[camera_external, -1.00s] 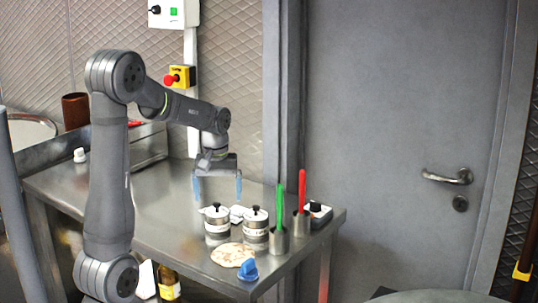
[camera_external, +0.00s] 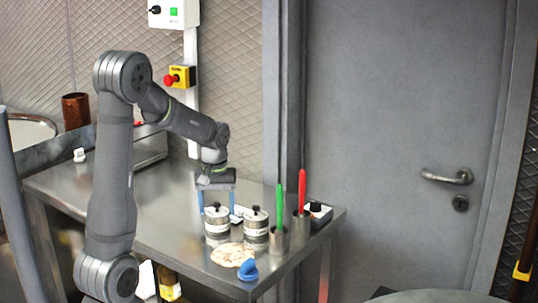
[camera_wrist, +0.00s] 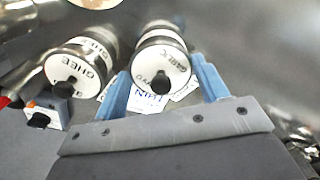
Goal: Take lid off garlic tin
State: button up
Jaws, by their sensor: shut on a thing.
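The garlic tin (camera_external: 217,238) is a metal cylinder with a white lid and black knob, the left of two similar tins on the steel table. In the wrist view its white garlic lid (camera_wrist: 165,57) faces the camera, with the black knob near the middle. My gripper (camera_external: 217,207) is above the tin, one blue finger on each side of its top, shut on the lid. The lid appears to be still on the tin; any small gap is too small to tell.
The ghee tin (camera_external: 256,231) stands close on the right. Beyond it are green-handled (camera_external: 280,207) and red-handled (camera_external: 301,190) tools in metal cups and a small black-knobbed box (camera_external: 317,213). A flatbread (camera_external: 231,256) and blue object (camera_external: 248,270) lie in front. The table's left is mostly clear.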

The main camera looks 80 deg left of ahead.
jog(key=shift+r, duration=0.55)
jog(key=r, duration=0.2)
jog(key=d+r, duration=0.1)
jog(key=r, duration=0.1)
jog(key=shift+w+d, duration=0.1)
jog(key=shift+w, duration=0.15)
jog(key=w+d+r, duration=0.3)
jog(key=d+r, duration=0.2)
jog(key=d, duration=0.4)
jog(key=shift+n, duration=0.9)
jog(key=w+a, duration=0.6)
jog(key=w, duration=0.1)
jog(key=shift+w+a+f, duration=0.1)
jog(key=shift+a+f, duration=0.05)
jog(key=shift+f, duration=0.25)
jog(key=n, duration=0.2)
send_over(275, 219)
notch_tip(275, 219, down, 4)
notch_tip(275, 219, down, 10)
jog(key=shift+a+f, duration=0.1)
jog(key=shift+f, duration=0.05)
